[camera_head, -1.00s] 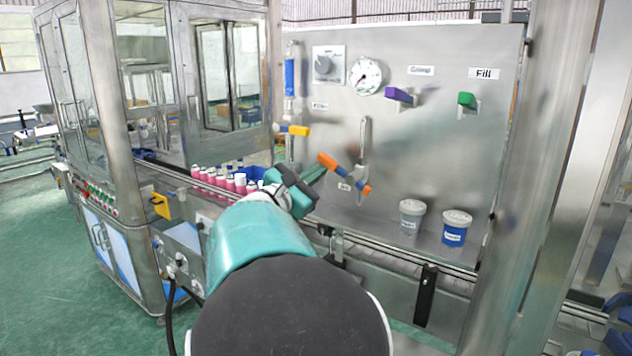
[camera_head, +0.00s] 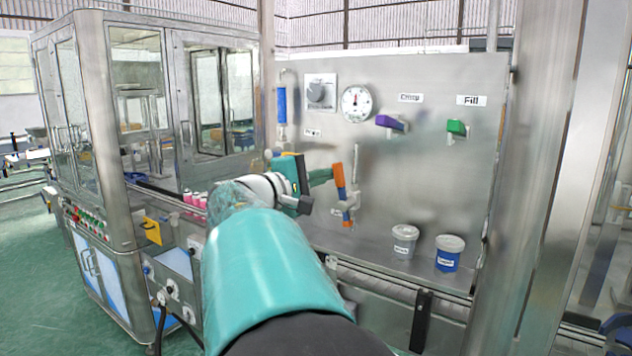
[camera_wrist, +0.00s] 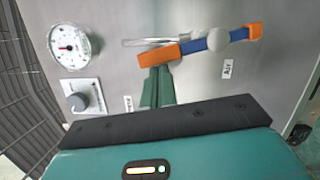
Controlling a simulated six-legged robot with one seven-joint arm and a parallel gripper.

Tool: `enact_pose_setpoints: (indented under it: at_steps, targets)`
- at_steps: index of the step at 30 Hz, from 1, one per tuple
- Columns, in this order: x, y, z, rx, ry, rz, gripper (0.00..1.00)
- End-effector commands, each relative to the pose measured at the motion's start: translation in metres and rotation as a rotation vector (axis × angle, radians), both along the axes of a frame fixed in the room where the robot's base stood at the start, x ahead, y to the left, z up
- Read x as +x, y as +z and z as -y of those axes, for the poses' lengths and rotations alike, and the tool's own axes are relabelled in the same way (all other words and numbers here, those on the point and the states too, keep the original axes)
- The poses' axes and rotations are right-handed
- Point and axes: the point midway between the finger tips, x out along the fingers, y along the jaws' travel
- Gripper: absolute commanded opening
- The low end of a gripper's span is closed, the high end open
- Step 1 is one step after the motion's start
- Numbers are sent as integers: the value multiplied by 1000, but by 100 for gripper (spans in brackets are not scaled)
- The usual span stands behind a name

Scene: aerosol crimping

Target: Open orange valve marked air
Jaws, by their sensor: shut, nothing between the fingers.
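The air valve's handle (camera_head: 339,175) has orange ends and a blue middle and sits on the steel panel. In the head view it stands close to upright, nearly in line with its pipe. In the wrist view the handle (camera_wrist: 160,54) lies at a slight slant to the pipe, with the "Air" label (camera_wrist: 228,68) close by. My gripper (camera_head: 328,175) is at the upper orange end, on its left side. In the wrist view my gripper's shut teal fingers (camera_wrist: 158,80) meet the edge of that orange end, with nothing between them. I cannot tell whether they press on it.
A gauge (camera_head: 356,103) and a knob (camera_head: 320,92) are above. A purple valve (camera_head: 390,122) and a green valve (camera_head: 456,127) are to the right. Two lidded tubs (camera_head: 405,240) (camera_head: 449,252) stand on the ledge. Pink cans (camera_head: 193,198) are left of my arm.

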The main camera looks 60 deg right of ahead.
Motion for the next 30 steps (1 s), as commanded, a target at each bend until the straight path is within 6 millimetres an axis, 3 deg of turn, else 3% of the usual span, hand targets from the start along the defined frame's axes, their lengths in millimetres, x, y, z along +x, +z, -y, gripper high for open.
enact_pose_setpoints:
  at_steps: [12, 30]
  targets:
    - [-12, 7, -2, -29, 0, 181, 0]
    - [-13, 7, -2, -31, 0, 198, 0]
